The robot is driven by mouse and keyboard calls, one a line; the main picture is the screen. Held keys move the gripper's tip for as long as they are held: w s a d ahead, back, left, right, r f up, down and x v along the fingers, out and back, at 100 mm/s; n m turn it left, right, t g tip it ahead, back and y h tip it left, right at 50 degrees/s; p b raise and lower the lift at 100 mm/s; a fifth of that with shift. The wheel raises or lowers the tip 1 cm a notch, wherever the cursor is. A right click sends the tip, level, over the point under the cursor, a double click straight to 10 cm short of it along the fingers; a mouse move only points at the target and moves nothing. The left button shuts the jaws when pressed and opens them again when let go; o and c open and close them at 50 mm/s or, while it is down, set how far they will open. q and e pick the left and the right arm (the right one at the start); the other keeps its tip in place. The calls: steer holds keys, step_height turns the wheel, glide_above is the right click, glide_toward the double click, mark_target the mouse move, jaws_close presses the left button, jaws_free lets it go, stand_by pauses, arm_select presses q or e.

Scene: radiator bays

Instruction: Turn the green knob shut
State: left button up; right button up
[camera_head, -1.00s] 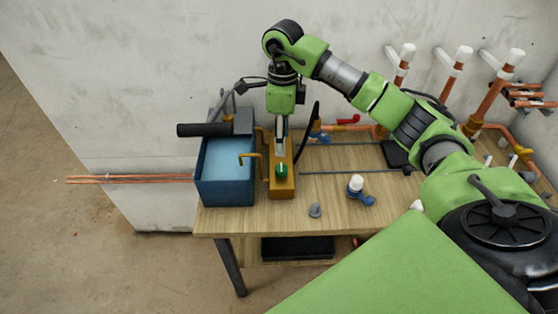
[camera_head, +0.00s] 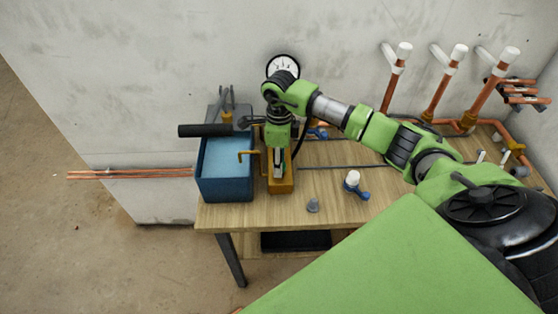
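The green knob is hidden in this view, covered by my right gripper. The yellow-brass block (camera_head: 281,186) it sits on shows below the gripper, on the wooden bench just right of the blue tank. My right gripper (camera_head: 278,168) points down over the front part of this block. Its fingers are small and partly covered by the wrist, so I cannot tell whether they are open, shut or touching the knob. My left gripper is not in view.
A white-capped blue valve (camera_head: 354,184) and a grey cone (camera_head: 313,205) lie right on the bench (camera_head: 335,212). A gauge (camera_head: 283,66) and copper pipes (camera_head: 438,95) are behind.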

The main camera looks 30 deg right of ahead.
steer(key=c, duration=0.7)
steer(key=shift+o, duration=0.2)
steer(key=shift+m, duration=0.3)
steer(key=shift+b, duration=0.3)
steer(key=shift+m+b, duration=0.3)
steer(key=shift+m, duration=0.6)
steer(key=m+b, duration=0.1)
steer(key=m, duration=0.4)
steer(key=shift+b, duration=0.35)
steer(key=m+b, duration=0.1)
steer(key=m, duration=0.4)
steer(key=shift+d+m+t, duration=0.15)
steer(key=shift+m+t, duration=0.15)
steer(key=shift+m, duration=0.1)
steer(key=m, duration=0.4)
steer(key=shift+r+m, duration=0.1)
steer(key=shift+m, duration=0.3)
